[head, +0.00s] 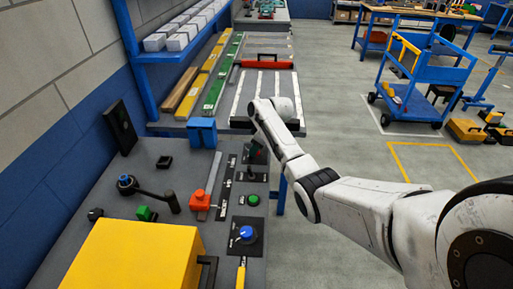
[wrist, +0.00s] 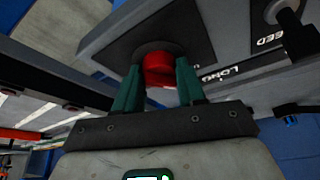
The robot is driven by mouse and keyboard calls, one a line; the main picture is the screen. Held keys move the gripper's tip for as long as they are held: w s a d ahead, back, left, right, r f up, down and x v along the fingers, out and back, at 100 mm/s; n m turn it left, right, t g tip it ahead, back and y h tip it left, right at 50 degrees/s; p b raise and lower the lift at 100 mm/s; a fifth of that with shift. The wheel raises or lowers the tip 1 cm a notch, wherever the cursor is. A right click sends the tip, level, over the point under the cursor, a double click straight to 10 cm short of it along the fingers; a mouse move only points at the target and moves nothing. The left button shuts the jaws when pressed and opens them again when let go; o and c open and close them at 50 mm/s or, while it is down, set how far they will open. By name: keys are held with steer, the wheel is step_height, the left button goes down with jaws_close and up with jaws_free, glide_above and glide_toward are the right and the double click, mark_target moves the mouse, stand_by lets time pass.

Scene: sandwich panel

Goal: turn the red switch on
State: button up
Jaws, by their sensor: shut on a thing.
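The red switch (wrist: 158,67) is a round red knob on a dark square plate, set on a grey panel, in the wrist view. My gripper (wrist: 157,82) has its two green fingers on either side of the knob and is shut on it. In the head view my gripper (head: 257,153) reaches down to the right edge of the panel bench, and the red switch is hidden there by the gripper and arm. I cannot tell the switch's turn position.
A blue block (head: 202,132) stands behind. A blue cart (head: 413,101) stands on the open floor to the right.

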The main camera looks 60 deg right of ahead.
steer(key=shift+a+m, duration=0.1)
steer(key=shift+m, duration=0.3)
steer(key=shift+c, duration=0.4)
steer(key=shift+a+m+h+p, duration=0.1)
steer(key=shift+m+h+p, duration=0.4)
steer(key=shift+m+p, duration=0.35)
steer(key=m+h, duration=0.1)
steer(key=m, duration=0.3)
steer(key=shift+g+p, duration=0.3)
steer(key=m+g+h, duration=0.1)
steer(key=m, duration=0.2)
steer(key=shift+w+a+f, duration=0.1)
steer(key=shift+w, duration=0.05)
steer(key=shift+m+g+h+b, duration=0.6)
steer(key=shift+m+b, duration=0.35)
steer(key=shift+m, duration=1.2)
steer(key=o, duration=1)
